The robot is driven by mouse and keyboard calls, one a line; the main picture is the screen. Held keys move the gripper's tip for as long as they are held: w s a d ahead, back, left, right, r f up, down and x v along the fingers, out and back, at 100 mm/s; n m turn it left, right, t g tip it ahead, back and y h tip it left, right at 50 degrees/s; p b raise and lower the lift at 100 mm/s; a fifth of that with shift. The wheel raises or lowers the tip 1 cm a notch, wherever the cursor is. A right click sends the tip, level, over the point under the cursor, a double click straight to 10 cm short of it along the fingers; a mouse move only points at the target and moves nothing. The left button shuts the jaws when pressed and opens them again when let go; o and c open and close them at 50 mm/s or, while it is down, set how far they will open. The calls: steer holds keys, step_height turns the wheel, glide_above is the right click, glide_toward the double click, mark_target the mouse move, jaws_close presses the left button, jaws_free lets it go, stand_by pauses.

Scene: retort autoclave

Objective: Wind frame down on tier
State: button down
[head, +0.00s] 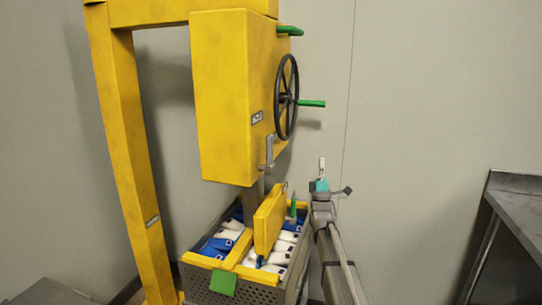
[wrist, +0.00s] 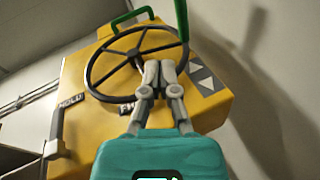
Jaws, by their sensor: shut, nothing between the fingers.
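A yellow lift head (head: 225,95) hangs from a post. Its black handwheel (head: 288,98) has a green crank handle (head: 312,104); the wheel also shows in the wrist view (wrist: 95,62). Below the head, a grey stem reaches down to the yellow frame (head: 268,222), which sits over or in a grey perforated basket (head: 232,288). Blue and white pouches (head: 222,243) fill the basket's top tier; whether the frame touches them I cannot tell. My gripper (head: 322,162) is below and right of the wheel, pointing up. Its fingers (wrist: 160,66) are shut and empty, overlapping the wheel in view; contact is unclear.
A second green handle (head: 290,31) sits at the head's top, and a small grey lever (head: 268,152) at its lower side. The wrist view shows a HOLD label (wrist: 72,101) and an arrow plate (wrist: 201,78). A grey metal table (head: 520,205) stands right; open space lies between.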

steer(key=s+f+m+g+y, duration=0.15)
steer(key=f+m+g, duration=0.35)
steer(key=f+g, duration=0.55)
steer(key=s+f+m+g, duration=0.3)
steer(key=f+m+g, duration=0.3)
steer(key=f, duration=0.7)
steer(key=s+f+m+g, duration=0.2)
steer(key=s+f+g, duration=0.25)
steer(key=s, duration=0.55)
steer(key=s+f+m+g, duration=0.35)
steer(key=s+g, duration=0.25)
steer(key=s, duration=0.4)
steer(key=s+f+m+g, duration=0.2)
steer(key=s+f+g, duration=0.25)
steer(key=s, duration=0.55)
step_height(320, 180, up, 31)
steer(key=p, duration=3.1)
